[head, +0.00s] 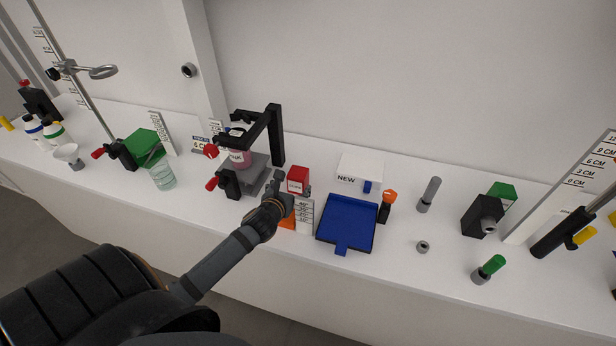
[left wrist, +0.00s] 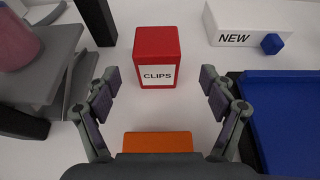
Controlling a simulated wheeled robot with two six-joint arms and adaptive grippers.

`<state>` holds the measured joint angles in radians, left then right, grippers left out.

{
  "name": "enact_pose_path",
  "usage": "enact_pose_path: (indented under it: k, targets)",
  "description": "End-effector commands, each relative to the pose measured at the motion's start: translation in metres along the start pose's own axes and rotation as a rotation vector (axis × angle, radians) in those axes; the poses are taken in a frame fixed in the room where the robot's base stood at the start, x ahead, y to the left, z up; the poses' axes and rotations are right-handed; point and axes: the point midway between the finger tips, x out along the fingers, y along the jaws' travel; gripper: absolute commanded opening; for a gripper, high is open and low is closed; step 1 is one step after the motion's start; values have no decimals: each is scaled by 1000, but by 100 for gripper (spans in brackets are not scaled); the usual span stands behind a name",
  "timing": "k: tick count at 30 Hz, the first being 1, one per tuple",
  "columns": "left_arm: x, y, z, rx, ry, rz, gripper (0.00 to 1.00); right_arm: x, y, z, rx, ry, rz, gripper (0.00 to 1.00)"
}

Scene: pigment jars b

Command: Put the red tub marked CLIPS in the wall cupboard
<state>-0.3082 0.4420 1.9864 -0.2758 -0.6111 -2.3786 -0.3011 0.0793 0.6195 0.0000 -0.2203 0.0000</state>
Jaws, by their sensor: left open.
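The red tub marked CLIPS (head: 298,179) stands upright on the white counter, left of the blue tray. In the left wrist view the red tub (left wrist: 157,50) is straight ahead, its label facing me. My left gripper (head: 290,192) is at the near side of the tub. In the left wrist view the left gripper (left wrist: 157,85) is open, its fingers apart with the tub ahead between them, and neither finger appears to touch it. My right gripper is not in view. No wall cupboard can be made out in these frames.
A blue tray (head: 347,222) and a white NEW box (head: 360,170) stand right of the tub. A black-framed stand (head: 275,135) rises close on the left. An orange block (left wrist: 158,142) lies in front of the tub.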

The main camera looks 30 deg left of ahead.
Motion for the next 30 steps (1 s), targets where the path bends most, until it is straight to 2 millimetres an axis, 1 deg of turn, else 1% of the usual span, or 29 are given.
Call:
enact_pose_path:
  k: [6, 11, 16, 18, 21, 28, 29, 30]
  targets:
    - [21, 0, 2, -3, 0, 1, 83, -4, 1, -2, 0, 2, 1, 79]
    - [27, 1, 3, -3, 1, 1, 83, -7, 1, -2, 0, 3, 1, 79]
    - [53, 6, 10, -4, 1, 2, 83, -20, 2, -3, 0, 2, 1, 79]
    - [64, 5, 7, -5, 1, 1, 83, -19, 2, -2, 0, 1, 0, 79]
    - [73, 5, 6, -3, 2, 1, 83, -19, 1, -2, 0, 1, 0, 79]
    - [75, 5, 5, -2, 1, 0, 83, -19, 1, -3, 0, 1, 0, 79]
    - [75, 5, 5, -2, 1, 0, 80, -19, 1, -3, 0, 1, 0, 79]
    - [75, 5, 5, -2, 1, 0, 75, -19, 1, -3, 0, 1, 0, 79]
